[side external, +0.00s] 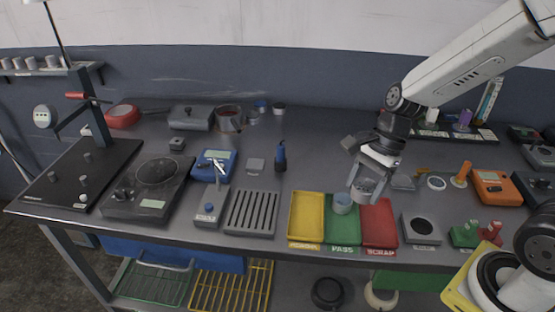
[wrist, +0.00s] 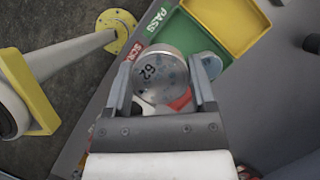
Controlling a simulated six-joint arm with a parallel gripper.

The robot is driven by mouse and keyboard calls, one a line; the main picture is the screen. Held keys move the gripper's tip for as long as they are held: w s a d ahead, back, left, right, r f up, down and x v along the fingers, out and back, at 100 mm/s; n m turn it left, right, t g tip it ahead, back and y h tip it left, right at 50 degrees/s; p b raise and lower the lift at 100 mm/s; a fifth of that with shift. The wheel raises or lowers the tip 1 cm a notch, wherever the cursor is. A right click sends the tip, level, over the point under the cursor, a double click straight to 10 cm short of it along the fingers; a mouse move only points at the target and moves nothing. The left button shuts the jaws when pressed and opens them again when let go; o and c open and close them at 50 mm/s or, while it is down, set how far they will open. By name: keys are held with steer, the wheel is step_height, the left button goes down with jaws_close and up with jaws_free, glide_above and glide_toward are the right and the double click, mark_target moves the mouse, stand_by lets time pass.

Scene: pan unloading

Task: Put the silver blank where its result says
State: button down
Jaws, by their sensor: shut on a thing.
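My gripper (side external: 366,181) is shut on the silver blank (side external: 363,192), a short round cylinder, and holds it above the trays. In the side view it appears over the back left of the red SCRAP tray (side external: 380,234), near the green PASS tray (side external: 340,236). The wrist view shows the silver blank (wrist: 158,68) between both fingers, its top marked "62" with bluish smudges. Another round blank (side external: 343,203), bluish grey, sits in the green tray. A yellow tray (side external: 306,222) stands left of the green one; its label is too small to read.
A slotted grey rack (side external: 251,213) and a blue-buttoned device (side external: 209,205) stand left of the trays. A grey block with a round dark recess (side external: 421,228) stands to their right. An orange meter (side external: 493,187) is farther right. The bench behind the yellow tray is fairly clear.

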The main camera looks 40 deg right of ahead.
mark_target(304, 206)
steer(key=shift+w, duration=0.1)
steer(key=w+f, duration=0.2)
steer(key=w, duration=0.2)
steer(key=w+f, duration=0.3)
steer(key=w, duration=0.1)
steer(key=w+a+f, duration=0.1)
steer(key=w+f, duration=0.2)
steer(key=w, duration=0.1)
steer(key=shift+a, duration=0.1)
steer(key=shift+w+f, duration=0.65)
steer(key=shift+w+f, duration=0.3)
steer(key=shift+f, duration=1.55)
steer(key=shift+f, duration=0.15)
